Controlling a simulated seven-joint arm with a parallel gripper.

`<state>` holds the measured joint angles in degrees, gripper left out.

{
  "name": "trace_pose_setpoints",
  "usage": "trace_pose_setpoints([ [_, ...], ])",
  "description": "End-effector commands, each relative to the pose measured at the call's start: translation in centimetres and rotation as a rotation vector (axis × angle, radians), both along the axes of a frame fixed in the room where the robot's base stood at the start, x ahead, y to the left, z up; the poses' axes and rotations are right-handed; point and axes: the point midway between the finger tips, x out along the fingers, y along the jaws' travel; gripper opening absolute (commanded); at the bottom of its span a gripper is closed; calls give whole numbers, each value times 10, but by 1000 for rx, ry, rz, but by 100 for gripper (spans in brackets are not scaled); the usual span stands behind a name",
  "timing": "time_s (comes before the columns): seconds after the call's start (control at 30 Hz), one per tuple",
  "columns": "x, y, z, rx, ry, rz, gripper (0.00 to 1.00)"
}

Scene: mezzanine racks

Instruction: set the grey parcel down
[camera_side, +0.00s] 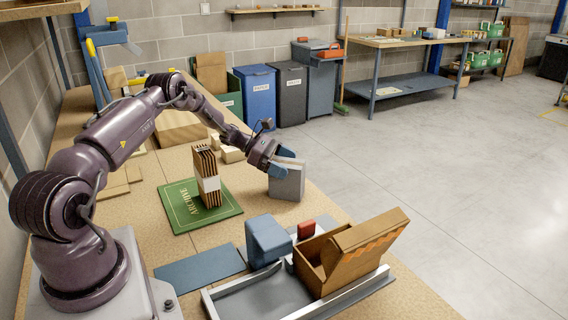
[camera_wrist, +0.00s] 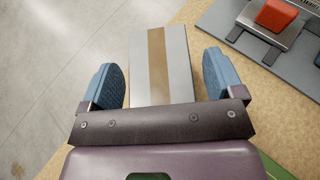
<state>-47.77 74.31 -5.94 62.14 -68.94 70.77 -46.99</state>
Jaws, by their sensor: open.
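The grey parcel (camera_side: 287,183) stands upright on the wooden bench near its right edge in the side view. In the wrist view the grey parcel (camera_wrist: 162,62), with a tan strip along its middle, lies between the two blue fingers. My gripper (camera_side: 282,163) is at the parcel's top in the side view. In the wrist view my gripper (camera_wrist: 166,85) is open, with a gap between each finger and the parcel. The parcel's underside is hidden.
A green ARCHIVE mat (camera_side: 184,216) with a bundle of brown folders (camera_side: 206,176) lies left of the parcel. An open cardboard box (camera_side: 349,247), a blue block (camera_side: 268,241) and a small red block (camera_side: 306,229) are in front. The bench edge is close on the right.

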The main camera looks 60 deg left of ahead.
Motion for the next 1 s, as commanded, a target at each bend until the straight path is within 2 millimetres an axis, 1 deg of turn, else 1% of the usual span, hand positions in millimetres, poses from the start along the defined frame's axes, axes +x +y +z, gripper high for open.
trace_pose_setpoints([
  [0.07, -2, 2, 4, 1, 0, 1, 87],
  [0.17, -10, 12, 9, 2, 0, 4, 87],
  [0.5, -58, 58, 36, 1, -1, 2, 87],
  [0.7, -75, 75, 46, 1, -1, 2, 87],
  [0.77, -77, 76, 48, 3, 0, -2, 87],
  [0.87, -74, 71, 58, 32, -2, -29, 87],
  [0.97, -66, 51, 80, 112, -5, -106, 87],
  [1.0, -62, 37, 94, 165, -8, -157, 87],
])
